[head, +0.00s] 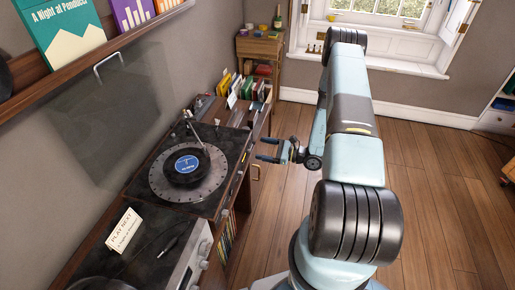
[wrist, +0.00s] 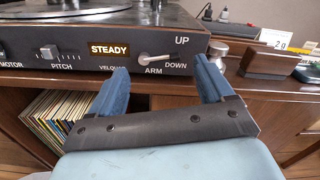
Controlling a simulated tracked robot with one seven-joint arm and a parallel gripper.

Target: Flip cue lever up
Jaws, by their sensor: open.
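The cue lever (wrist: 157,57) is a small pale lever on the turntable's front panel, marked ARM, in the wrist view. It points right, towards the word DOWN, with UP printed above. The turntable (head: 232,150) stands on the wooden cabinet in the head view, with a black record (head: 187,177) with a blue label on its platter. My gripper (head: 267,150) is open and empty in front of the turntable's right side. In the wrist view its blue fingers (wrist: 160,68) appear on either side of the lever, seemingly short of the panel.
The panel also has a pitch slider (wrist: 48,53) and a lit STEADY display (wrist: 109,49). A wooden block (wrist: 264,62) stands right of the turntable. A card (head: 123,230) and an amplifier (head: 190,265) are nearer. Floor right of the cabinet is clear.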

